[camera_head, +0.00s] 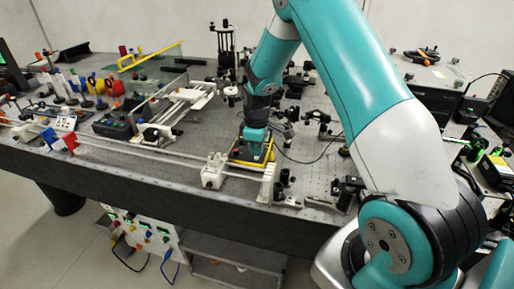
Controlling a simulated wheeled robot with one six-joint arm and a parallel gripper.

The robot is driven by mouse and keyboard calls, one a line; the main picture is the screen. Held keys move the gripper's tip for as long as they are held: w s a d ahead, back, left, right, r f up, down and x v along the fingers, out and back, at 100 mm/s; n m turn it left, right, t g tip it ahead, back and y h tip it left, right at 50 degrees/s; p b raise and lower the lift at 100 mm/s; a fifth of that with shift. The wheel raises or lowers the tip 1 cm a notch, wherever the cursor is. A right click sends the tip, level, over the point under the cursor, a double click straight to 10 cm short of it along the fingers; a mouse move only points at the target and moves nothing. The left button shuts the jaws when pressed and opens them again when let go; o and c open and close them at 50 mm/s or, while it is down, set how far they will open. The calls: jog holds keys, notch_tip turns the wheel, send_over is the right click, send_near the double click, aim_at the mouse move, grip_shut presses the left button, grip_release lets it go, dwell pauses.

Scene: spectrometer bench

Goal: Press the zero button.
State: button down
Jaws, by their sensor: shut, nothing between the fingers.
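My gripper (255,138) hangs from my teal and white arm, pointing down near the middle of the bench in the head view. It is shut, with no object seen in it. Directly below and around it is a small yellow-edged device (264,162) lying on the bench. A small red spot (236,152) shows at the device's left side. I cannot read any label, so I cannot tell which part is the zero button. The fingertips are too small to make out, and whether they touch the device cannot be told. My gripper covers part of the device.
The dark bench (105,175) holds many optical parts. A white fixture (213,171) stands close left of my gripper, with posts to its right. A white rail assembly (185,100) lies farther left. A control panel (140,233) with coloured knobs is below the bench.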

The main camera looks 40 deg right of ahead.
notch_tip(320, 180, up, 12)
jog(key=b, duration=0.2)
dwell(0.8)
jog(key=s+a+r+y, duration=0.1)
jog(key=s+a+r, duration=0.3)
jog(key=s+a, duration=0.3)
jog(key=s+a+r+y, duration=0.1)
jog(key=s+a+r, duration=0.35)
jog(key=a, duration=0.45)
jog(key=s+a+y, duration=0.1)
jog(key=s+a, duration=0.3)
jog(key=s, duration=0.4)
jog(key=s+a+r+y, duration=0.1)
jog(key=s+a, duration=0.2)
jog(key=s, duration=0.5)
jog(key=shift+s+a+m, duration=0.3)
jog(key=shift+a, duration=0.1)
jog(key=shift+r, duration=0.1)
